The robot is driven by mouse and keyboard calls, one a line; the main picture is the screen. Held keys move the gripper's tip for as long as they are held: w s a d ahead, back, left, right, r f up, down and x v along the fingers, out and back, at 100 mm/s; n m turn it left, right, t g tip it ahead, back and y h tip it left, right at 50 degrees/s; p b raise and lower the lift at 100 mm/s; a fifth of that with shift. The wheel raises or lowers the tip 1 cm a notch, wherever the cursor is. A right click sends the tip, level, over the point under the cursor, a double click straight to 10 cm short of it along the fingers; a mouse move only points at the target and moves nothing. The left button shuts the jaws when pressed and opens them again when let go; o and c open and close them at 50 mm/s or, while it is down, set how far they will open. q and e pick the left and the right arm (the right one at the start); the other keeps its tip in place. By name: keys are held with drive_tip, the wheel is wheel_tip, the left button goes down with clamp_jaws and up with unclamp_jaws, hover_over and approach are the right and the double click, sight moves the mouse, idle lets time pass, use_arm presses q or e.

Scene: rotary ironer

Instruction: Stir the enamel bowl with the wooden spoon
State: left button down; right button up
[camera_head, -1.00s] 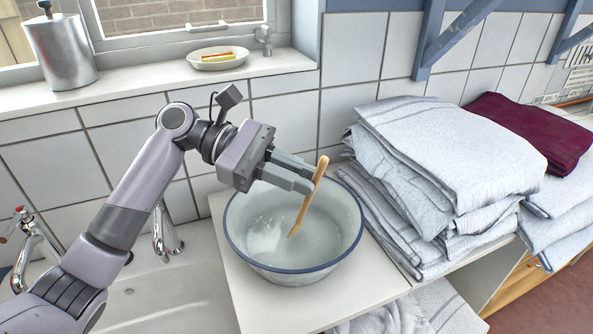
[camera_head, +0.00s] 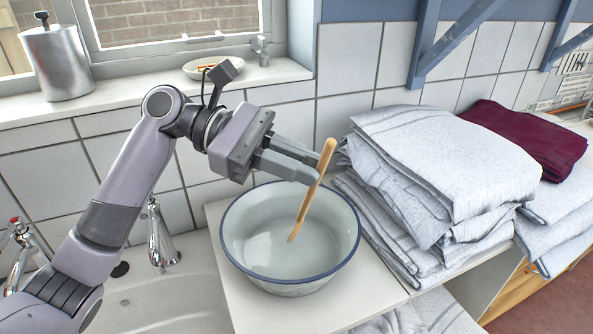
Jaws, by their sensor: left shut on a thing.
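The enamel bowl (camera_head: 240,255), pale with a dark blue rim, stands on a white counter. My left gripper (camera_head: 316,176) is above the bowl's far right rim, shut on the upper part of the wooden spoon (camera_head: 307,204). The spoon is tilted, its top toward the upper right, and its lower end is inside the bowl's outline. I cannot tell whether that end touches the bowl. The bowl holds something pale and smooth at the bottom; what it is I cannot tell. My right gripper is not in view.
Stacks of folded grey-white towels (camera_head: 445,165) stand close to the bowl's right, with a maroon cloth (camera_head: 525,138) behind. A sink (camera_head: 170,300) with taps (camera_head: 160,240) lies to the left. A tiled wall and a windowsill (camera_head: 150,100) are behind.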

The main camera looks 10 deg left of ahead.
use_arm(q)
drive_tip(key=shift+s+d+r, duration=0.2)
drive_tip(key=shift+s+r, duration=0.1)
drive_tip(key=shift+r, duration=0.55)
drive_tip(key=shift+s+d+r, duration=0.2)
drive_tip(key=shift+s+r, duration=0.1)
drive_tip(key=shift+r, duration=0.55)
drive_tip(key=shift+s+d+r, duration=0.2)
drive_tip(key=shift+s+r, duration=0.1)
drive_tip(key=shift+r, duration=0.55)
drive_tip(key=shift+r, duration=2.5)
